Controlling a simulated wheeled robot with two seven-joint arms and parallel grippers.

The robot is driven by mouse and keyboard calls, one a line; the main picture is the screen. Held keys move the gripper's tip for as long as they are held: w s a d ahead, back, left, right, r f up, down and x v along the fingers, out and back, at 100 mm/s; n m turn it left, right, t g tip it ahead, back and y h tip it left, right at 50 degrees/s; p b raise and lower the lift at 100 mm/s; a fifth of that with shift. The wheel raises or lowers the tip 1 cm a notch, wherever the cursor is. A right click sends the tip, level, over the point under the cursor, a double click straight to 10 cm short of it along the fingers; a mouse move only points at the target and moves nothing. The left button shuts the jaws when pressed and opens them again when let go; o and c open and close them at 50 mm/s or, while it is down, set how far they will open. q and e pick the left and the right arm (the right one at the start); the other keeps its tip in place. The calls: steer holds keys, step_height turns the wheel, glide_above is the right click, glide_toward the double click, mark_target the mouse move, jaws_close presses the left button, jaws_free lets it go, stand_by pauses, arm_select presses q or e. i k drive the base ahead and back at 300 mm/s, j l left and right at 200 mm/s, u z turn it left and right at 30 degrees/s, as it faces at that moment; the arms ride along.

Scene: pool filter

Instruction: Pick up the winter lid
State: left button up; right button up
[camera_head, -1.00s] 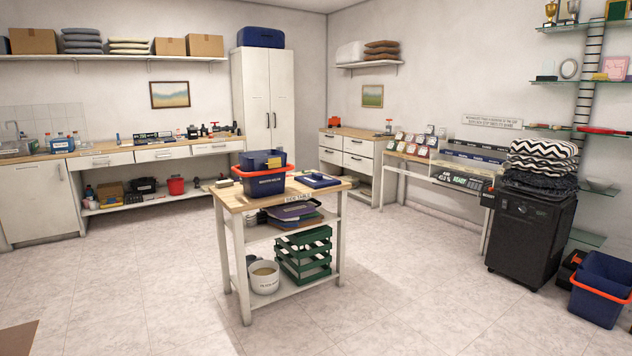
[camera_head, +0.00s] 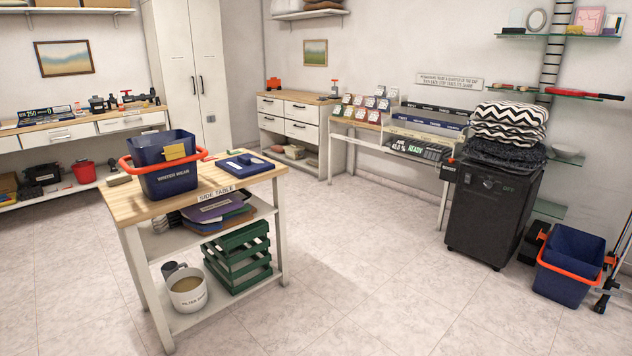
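No label in view lets me tell for certain which thing is the winter lid. A flat dark blue piece (camera_head: 244,164), lid-like, with a small raised part on top, lies on the right part of the wooden side table (camera_head: 130,205). Left of it, on the same top, stands a dark blue bin (camera_head: 168,182) with an orange rim handle and a label that seems to begin with "WINTER". A small yellow tag or block shows at the bin's front edge. Neither of my grippers is in view.
Below the table top are a purple tray (camera_head: 213,207), green stacked crates (camera_head: 238,258) and a white pot (camera_head: 187,290). A black cabinet (camera_head: 488,215) with folded cushions and another blue bin (camera_head: 568,275) stand at right. The floor between is clear.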

mark_target(242, 166)
steer(key=i+u, duration=0.15)
steer(key=i, duration=0.3)
steer(key=i+l+u, duration=0.1)
steer(key=i, duration=0.4)
steer(key=i+l+u, duration=0.15)
steer(key=i, duration=0.3)
steer(key=i+l+u, duration=0.1)
steer(key=i, duration=0.35)
steer(key=l, duration=0.1)
